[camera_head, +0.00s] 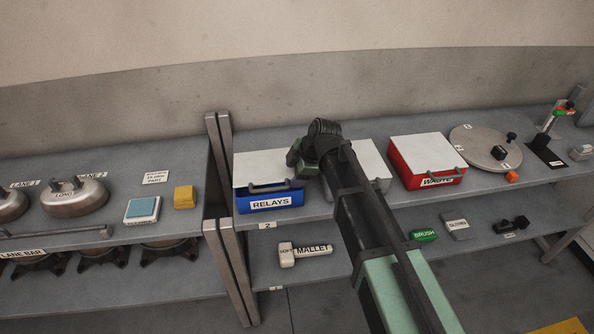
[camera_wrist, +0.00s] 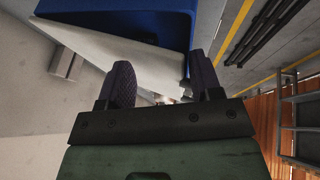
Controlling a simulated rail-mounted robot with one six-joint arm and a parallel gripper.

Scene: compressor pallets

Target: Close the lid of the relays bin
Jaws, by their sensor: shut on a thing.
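The blue relays bin (camera_head: 270,203) stands on the upper shelf in the head view, with its label facing front. Its white lid (camera_head: 258,167) lies over it, and a dark gap shows between lid and bin at the front. In the wrist view, the lid (camera_wrist: 110,52) slants away from the blue bin wall (camera_wrist: 150,18), with a dark wedge between them. My gripper (camera_head: 300,160) is at the bin's right side. In the wrist view, my gripper's fingers (camera_wrist: 160,78) stand either side of the lid's corner, shut on it. The exact contact is partly hidden.
A white-lidded bin (camera_head: 373,168) stands right of the relays bin, partly hidden by my arm. A shelf post (camera_head: 219,150) stands close on the left. A mallet (camera_head: 305,251) lies below.

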